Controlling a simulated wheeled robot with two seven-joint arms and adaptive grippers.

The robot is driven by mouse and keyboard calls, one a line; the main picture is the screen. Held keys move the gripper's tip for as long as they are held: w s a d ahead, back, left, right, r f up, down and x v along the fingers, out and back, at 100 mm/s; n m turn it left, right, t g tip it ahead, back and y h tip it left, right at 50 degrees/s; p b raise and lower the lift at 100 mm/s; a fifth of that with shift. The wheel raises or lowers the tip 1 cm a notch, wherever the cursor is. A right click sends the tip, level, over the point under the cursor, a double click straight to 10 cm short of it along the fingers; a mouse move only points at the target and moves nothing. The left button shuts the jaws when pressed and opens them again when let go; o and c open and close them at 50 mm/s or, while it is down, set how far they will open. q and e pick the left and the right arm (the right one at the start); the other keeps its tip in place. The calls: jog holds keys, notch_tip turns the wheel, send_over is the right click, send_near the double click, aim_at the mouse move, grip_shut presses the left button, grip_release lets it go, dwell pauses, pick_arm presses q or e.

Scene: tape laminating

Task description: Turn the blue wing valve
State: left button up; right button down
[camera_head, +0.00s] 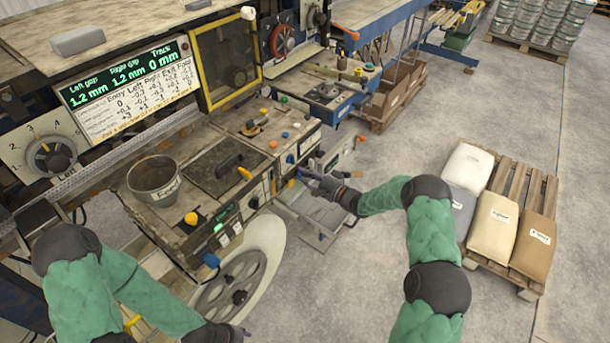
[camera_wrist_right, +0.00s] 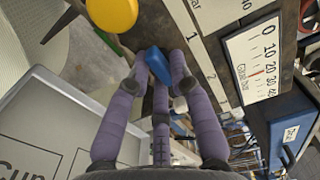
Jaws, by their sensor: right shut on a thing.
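The blue wing valve (camera_wrist_right: 157,66) sits between the fingertips of my right gripper (camera_wrist_right: 160,62) in the right wrist view. The purple-grey fingers are shut on it from both sides and hide part of it. In the head view my right gripper (camera_head: 308,177) reaches to the front face of the machine, where the valve is too small and covered to make out clearly. My left gripper (camera_head: 238,332) is at the bottom edge of the head view, mostly cut off, so its fingers cannot be judged.
A yellow knob (camera_wrist_right: 112,14) and a scale plate (camera_wrist_right: 256,68) are close to the right gripper. A metal bucket (camera_head: 155,180) stands on the machine top. A large handwheel (camera_head: 229,287) is below it. A pallet with sacks (camera_head: 497,222) stands right; the floor between is clear.

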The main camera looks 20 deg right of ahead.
jog(key=shift+f, duration=0.15)
jog(key=c, duration=1.1)
grip_release()
jog(key=shift+c, duration=0.2)
jog(key=shift+s+d, duration=0.1)
jog(key=v, duration=1.1)
jog(key=shift+s+d, duration=0.3)
